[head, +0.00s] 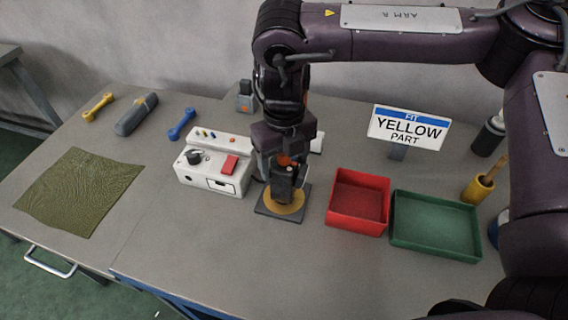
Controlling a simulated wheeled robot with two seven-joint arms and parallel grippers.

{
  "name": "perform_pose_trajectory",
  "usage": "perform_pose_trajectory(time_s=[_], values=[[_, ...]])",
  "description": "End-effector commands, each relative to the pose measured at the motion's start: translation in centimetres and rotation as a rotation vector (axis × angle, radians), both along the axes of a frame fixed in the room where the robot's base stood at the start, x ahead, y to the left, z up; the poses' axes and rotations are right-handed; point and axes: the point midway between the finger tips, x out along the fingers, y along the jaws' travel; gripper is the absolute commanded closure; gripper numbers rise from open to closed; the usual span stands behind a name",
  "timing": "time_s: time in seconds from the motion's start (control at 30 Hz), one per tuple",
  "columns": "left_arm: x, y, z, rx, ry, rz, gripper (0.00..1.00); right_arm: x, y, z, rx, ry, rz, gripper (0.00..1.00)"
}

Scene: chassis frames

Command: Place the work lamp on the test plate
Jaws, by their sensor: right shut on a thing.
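My right gripper (287,165) reaches down from above over the test plate, a dark square plate (262,208) with a yellow disc on it. The gripper is shut on a small dark thing with some orange, which looks like the work lamp (283,184). The lamp's lower end is over the yellow disc, at or just above it; I cannot tell whether it touches. The gripper and wrist hide much of the lamp and the back of the plate. My left gripper is not in view.
A white control box (213,166) stands close left of the plate. A red tray (358,202) and a green tray (436,226) are to the right. A sign (408,127) reading "FIT YELLOW PART" stands behind them. A green mat (78,190) lies at the left.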

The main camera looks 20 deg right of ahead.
Motion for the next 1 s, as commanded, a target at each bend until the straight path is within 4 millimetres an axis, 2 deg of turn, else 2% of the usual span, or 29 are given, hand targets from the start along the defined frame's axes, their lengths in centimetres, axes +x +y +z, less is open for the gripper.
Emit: perform_pose_trajectory(time_s=[0.1, 0.47, 0.5, 0.6, 0.67, 1.0], values=[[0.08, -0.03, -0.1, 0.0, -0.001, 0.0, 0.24, 0.01, 0.01, -1.04, 0.001, -0.001, -0.001, 0.8], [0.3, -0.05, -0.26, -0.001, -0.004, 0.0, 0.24, 0.03, 0.01, -1.41, 0.001, -0.002, -0.001, 0.8], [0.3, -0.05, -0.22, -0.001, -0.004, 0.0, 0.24, 0.03, 0.01, -1.42, 0.0, -0.001, 0.0, 0.3], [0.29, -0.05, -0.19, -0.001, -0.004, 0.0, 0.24, 0.02, 0.0, -1.38, 0.0, -0.001, 0.0, 0.17], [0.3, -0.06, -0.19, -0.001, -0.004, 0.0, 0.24, 0.02, 0.0, -1.37, 0.0, -0.001, 0.0, 0.11], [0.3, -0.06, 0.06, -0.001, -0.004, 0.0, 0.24, 0.05, 0.01, -0.81, 0.0, -0.002, 0.0, 0.11]])
